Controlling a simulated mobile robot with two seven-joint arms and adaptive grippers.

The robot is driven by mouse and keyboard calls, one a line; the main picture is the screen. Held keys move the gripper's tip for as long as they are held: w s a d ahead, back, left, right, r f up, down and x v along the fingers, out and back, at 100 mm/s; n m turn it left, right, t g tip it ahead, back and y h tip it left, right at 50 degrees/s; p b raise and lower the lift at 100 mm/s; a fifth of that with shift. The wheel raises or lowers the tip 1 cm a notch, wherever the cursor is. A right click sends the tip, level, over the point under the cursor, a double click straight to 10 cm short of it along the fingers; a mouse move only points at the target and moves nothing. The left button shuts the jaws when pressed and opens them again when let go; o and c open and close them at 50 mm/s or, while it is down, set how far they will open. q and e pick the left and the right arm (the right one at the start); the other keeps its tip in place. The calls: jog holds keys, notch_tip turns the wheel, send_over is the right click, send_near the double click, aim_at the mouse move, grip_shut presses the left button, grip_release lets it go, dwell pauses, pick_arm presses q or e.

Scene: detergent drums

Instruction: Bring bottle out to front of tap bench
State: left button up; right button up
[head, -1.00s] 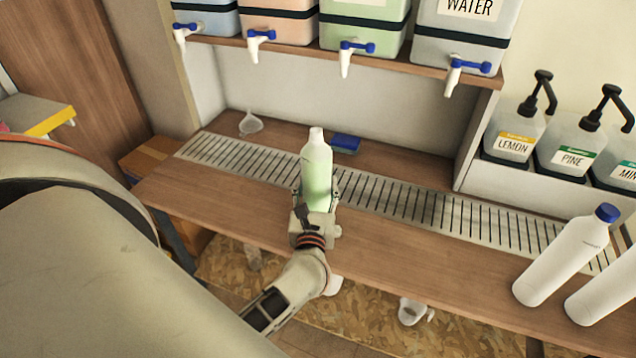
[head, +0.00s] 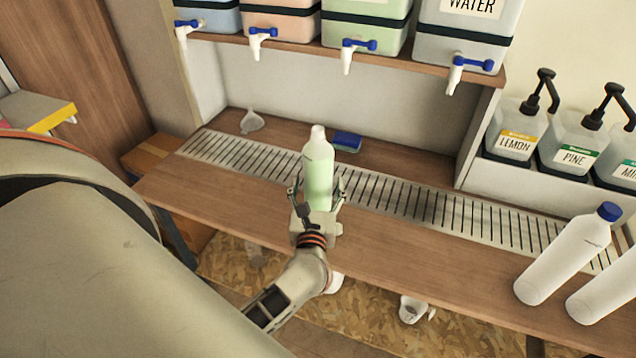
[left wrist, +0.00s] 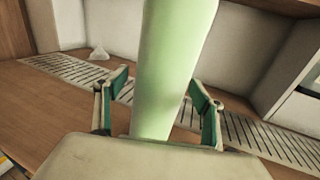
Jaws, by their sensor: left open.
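An open-topped bottle (head: 318,170) holding pale green liquid stands upright at the drip grate of the tap bench (head: 420,255). My left gripper (head: 317,196) is at the bottle's lower part, from the front. In the left wrist view the bottle (left wrist: 172,65) rises between the two green-padded fingers of my left gripper (left wrist: 158,112). The fingers are open, with a visible gap on each side of the bottle. The bottle's base is partly hidden by the gripper body. My right gripper is not in view.
Drums with blue-handled taps (head: 358,45) hang on a shelf above the back. A blue sponge (head: 347,142) and a clear funnel (head: 252,121) lie behind the grate. White bottles (head: 568,255) and pump bottles (head: 517,132) are at right. The bench front between is clear.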

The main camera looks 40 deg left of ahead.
pick_arm(q)
jog(key=v, duration=1.2)
jog(key=shift+r, duration=0.15)
jog(key=d+f+m+t+h, duration=0.15)
jog(key=d+m+h, duration=0.45)
jog(key=m, duration=0.8)
jog(key=d+f+m+t+h, duration=0.15)
jog(key=d+m+h, duration=0.4)
jog(key=m, duration=0.75)
jog(key=s+a+f+m+g, duration=0.1)
jog(key=s+f+m+g, duration=0.2)
jog(key=f+m, duration=0.5)
jog(key=s+a+f+m+g, duration=0.1)
jog(key=s+f+m+g, duration=0.3)
jog(key=f+m, duration=0.5)
jog(key=s+m, duration=0.1)
jog(key=m, duration=0.1)
jog(key=shift+f+m+g, duration=0.3)
